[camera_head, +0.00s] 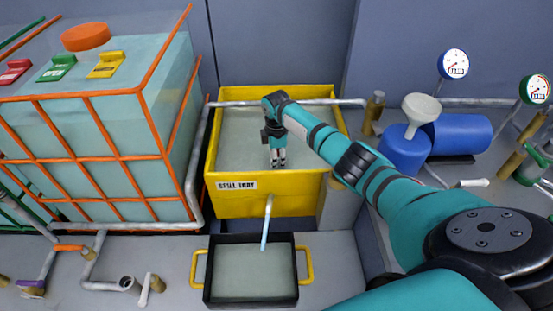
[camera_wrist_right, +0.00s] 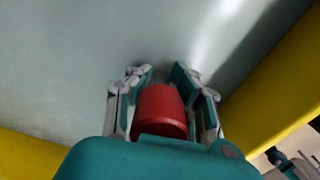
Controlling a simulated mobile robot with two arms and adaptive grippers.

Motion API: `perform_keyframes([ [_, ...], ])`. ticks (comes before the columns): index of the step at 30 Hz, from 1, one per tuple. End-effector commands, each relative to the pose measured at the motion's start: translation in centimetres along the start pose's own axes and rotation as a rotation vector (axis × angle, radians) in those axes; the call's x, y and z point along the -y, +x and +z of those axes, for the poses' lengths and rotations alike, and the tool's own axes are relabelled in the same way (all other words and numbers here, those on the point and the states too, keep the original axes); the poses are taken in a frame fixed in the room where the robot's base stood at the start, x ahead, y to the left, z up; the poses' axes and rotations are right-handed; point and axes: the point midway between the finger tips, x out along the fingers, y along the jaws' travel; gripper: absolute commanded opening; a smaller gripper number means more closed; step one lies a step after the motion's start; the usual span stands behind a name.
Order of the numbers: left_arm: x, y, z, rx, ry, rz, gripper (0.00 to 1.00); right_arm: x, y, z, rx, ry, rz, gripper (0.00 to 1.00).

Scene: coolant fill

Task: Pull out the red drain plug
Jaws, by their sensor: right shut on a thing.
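The red drain plug (camera_wrist_right: 160,108) shows in the right wrist view between the two fingers of my right gripper (camera_wrist_right: 160,85). The fingers are shut on it, one on each side. In the head view my right gripper (camera_head: 278,160) points down inside the yellow spill tray (camera_head: 265,205), near its front wall. The plug cannot be made out in the head view. Grey-green liquid or floor fills the tray around the gripper. Whether the plug is seated or lifted I cannot tell. My left gripper is not in view.
A black pan (camera_head: 251,302) with yellow handles stands in front of the tray, under a short spout (camera_head: 268,215). A caged tank (camera_head: 120,140) stands at the left. A blue container (camera_head: 404,150) with a white funnel (camera_head: 422,106) and pressure gauges (camera_head: 453,64) are at the right.

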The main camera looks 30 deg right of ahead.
Motion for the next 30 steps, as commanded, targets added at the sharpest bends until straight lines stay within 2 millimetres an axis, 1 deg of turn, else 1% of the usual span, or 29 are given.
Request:
perform_keyframes([
  [6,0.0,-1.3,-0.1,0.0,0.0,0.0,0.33,0.0,-1.3,0.0,-0.001,0.0,0.0,0.0],
  [24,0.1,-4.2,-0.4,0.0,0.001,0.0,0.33,0.0,-4.3,0.0,0.0,-0.001,0.0,0.0],
  [30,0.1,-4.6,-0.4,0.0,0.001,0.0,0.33,0.0,-4.7,0.0,0.0,-0.001,0.0,0.0],
])
